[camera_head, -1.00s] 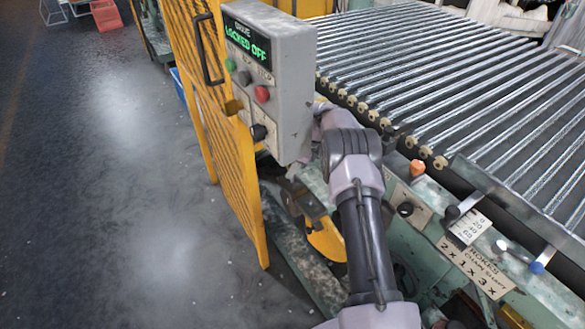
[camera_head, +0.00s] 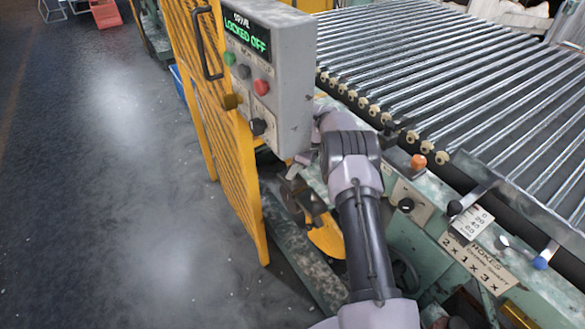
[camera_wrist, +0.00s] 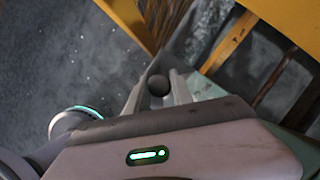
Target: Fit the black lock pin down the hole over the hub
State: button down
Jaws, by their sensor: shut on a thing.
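In the wrist view, my gripper (camera_wrist: 158,92) is shut on a round black knob (camera_wrist: 158,85), which I take to be the top of the lock pin. The pin's shaft is not visible below the knob. In the head view, my gripper (camera_head: 298,168) is small and partly hidden at the lower edge of the grey control box, just above a dark bracket (camera_head: 312,204). A yellow rounded part (camera_head: 326,238) sits below the bracket, partly behind my arm. I cannot make out the hole or clearly identify the hub.
The grey control box (camera_head: 285,100) reads "LOCKED OFF" and hangs close above my gripper. A yellow mesh guard (camera_head: 222,130) stands to its left. The roller conveyor (camera_head: 450,80) and its green frame with levers lie right. Open floor (camera_head: 110,220) is at left.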

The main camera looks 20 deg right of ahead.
jog(key=shift+f, duration=0.55)
jog(key=c, duration=1)
grip_release()
jog(key=shift+c, duration=0.2)
jog(key=p+v, duration=0.7)
jog(key=v, duration=1)
jog(key=shift+s, duration=0.15)
jog(key=shift+d+r, duration=0.1)
jog(key=shift+d, duration=0.05)
